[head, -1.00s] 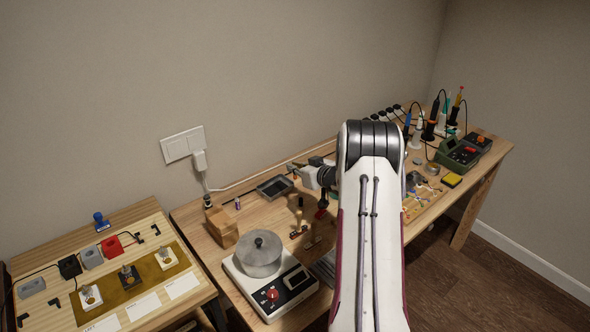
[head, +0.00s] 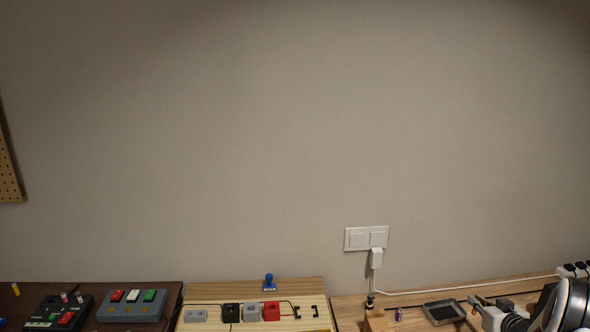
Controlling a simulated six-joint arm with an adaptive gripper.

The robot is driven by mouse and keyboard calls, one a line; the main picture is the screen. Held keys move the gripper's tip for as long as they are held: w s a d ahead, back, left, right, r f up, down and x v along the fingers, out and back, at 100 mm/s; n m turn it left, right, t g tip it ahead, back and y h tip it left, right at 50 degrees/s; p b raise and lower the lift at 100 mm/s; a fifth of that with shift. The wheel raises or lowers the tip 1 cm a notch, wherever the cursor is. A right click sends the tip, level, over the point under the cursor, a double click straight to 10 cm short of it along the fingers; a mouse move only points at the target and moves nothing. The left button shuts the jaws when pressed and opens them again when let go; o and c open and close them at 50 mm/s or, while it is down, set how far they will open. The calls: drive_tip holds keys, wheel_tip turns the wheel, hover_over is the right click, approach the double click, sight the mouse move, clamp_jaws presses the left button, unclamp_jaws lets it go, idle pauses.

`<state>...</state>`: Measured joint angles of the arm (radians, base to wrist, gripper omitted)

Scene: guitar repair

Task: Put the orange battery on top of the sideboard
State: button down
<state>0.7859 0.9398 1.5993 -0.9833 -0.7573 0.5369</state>
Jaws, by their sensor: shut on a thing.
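No orange battery can be made out for certain. A small yellowish cylinder (head: 15,289) stands at the far left on a dark brown top (head: 150,318), which may be the sideboard; I cannot tell for sure. A small purple cylinder (head: 398,314) stands on the wooden workbench at the right.
A black device (head: 56,313) and a grey box with coloured switches (head: 132,305) occupy the dark top. A grey tray (head: 443,312) lies on the workbench. A wall switch plate (head: 366,238) has a plugged-in cable.

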drive_tip(key=s+a+r, duration=0.1)
drive_tip(key=a+r, duration=0.3)
drive_tip(key=a, duration=1)
drive_tip(key=s+a+r+n+y, duration=0.1)
drive_tip(key=a+r, duration=0.4)
drive_tip(key=a, duration=0.9)
drive_tip(key=s+a+r, duration=0.3)
drive_tip(key=a+r, duration=0.1)
drive_tip(key=a, duration=1)
drive_tip(key=shift+a+r+y, duration=0.2)
drive_tip(key=shift+a+y, duration=0.1)
drive_tip(key=shift+a, duration=0.05)
